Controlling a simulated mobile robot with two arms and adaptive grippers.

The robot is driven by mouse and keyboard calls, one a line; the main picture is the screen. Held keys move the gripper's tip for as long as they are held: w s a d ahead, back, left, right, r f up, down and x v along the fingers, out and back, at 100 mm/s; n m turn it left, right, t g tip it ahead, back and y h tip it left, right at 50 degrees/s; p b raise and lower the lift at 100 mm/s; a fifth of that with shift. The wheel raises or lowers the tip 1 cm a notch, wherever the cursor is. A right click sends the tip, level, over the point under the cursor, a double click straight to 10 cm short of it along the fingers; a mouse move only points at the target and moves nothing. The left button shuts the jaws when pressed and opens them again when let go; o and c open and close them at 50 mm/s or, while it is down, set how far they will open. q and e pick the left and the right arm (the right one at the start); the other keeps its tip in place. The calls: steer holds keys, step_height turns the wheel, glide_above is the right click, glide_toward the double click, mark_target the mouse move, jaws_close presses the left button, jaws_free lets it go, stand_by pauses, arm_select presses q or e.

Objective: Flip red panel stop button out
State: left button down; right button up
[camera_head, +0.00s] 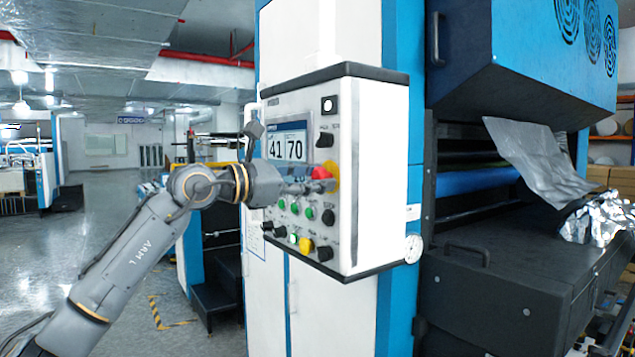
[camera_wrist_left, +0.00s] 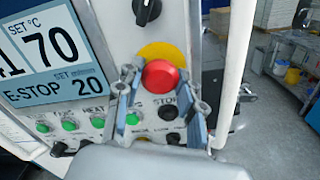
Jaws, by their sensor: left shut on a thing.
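The red stop button (camera_head: 320,172) sits in front of a yellow disc (camera_head: 333,170) on the white control panel (camera_head: 368,150). In the left wrist view the round red button (camera_wrist_left: 160,75) faces me, with the yellow disc (camera_wrist_left: 160,49) showing above it. My left gripper (camera_head: 320,186) reaches in from the left and is shut on the button. In the left wrist view its fingers (camera_wrist_left: 162,92) stand on either side of the button's lower part. My right gripper is in neither view.
The panel screen (camera_wrist_left: 45,50) shows 70 and "E-STOP". Green buttons (camera_head: 309,212), black knobs (camera_head: 328,217) and a yellow button (camera_head: 305,245) lie below the red one. A dark machine with silver film (camera_head: 540,160) stands to the right. Open floor lies left.

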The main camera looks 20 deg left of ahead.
arm_select(q)
steer(key=shift+s+a+f, duration=0.1)
steer(key=c, duration=1)
jaws_free()
steer(key=shift+o, duration=1)
steer(key=shift+s+a, duration=0.15)
steer(key=shift+s, duration=0.1)
steer(key=shift+a, duration=0.15)
steer(key=v, duration=1.2)
